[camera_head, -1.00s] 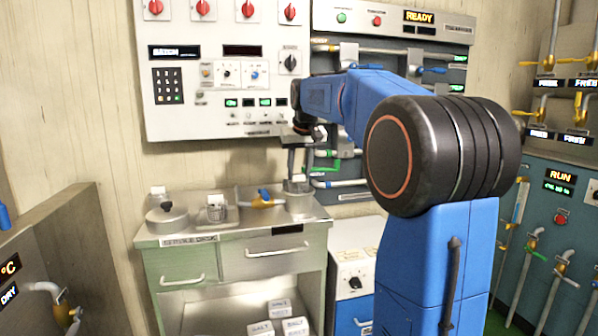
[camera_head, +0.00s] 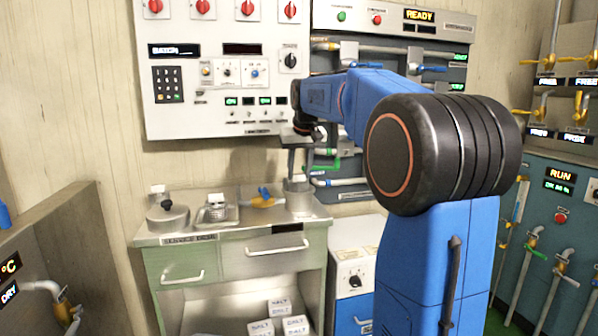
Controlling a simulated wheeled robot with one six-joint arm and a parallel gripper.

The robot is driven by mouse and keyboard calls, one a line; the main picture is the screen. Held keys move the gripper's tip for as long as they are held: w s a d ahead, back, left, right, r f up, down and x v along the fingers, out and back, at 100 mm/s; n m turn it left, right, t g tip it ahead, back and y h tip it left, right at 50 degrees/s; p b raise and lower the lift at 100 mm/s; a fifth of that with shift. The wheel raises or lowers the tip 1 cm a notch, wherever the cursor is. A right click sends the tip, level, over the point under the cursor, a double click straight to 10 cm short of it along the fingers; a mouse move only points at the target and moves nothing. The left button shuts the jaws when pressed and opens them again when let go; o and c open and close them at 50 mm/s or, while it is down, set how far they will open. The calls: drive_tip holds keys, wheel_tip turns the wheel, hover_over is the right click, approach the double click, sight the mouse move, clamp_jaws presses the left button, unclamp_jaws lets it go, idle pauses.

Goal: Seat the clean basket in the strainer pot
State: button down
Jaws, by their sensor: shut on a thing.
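The strainer pot (camera_head: 299,201) is a small light metal cylinder at the right end of the steel worktop. My gripper (camera_head: 298,172) points straight down over its mouth, with its fingers at the rim. It is shut on what looks like the clean basket, which is mostly hidden by the fingers and the pot wall. I cannot tell how deep it sits or whether it is level. Another small metal basket (camera_head: 214,212) stands in a shallow tray left of the pot, with a white tag behind it.
A lidded metal pan (camera_head: 167,217) stands at the left of the worktop (camera_head: 240,226). A yellow valve with a blue handle (camera_head: 264,197) lies close left of the pot. The control panel (camera_head: 220,70) and pipes (camera_head: 350,184) are behind my gripper. Salt boxes (camera_head: 278,324) are below.

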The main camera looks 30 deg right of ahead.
drive_tip(key=shift+f, duration=1.35)
idle(2.1)
drive_tip(key=c, duration=0.7)
unclamp_jaws()
drive_tip(key=shift+o, duration=0.2)
drive_tip(key=shift+r, duration=4)
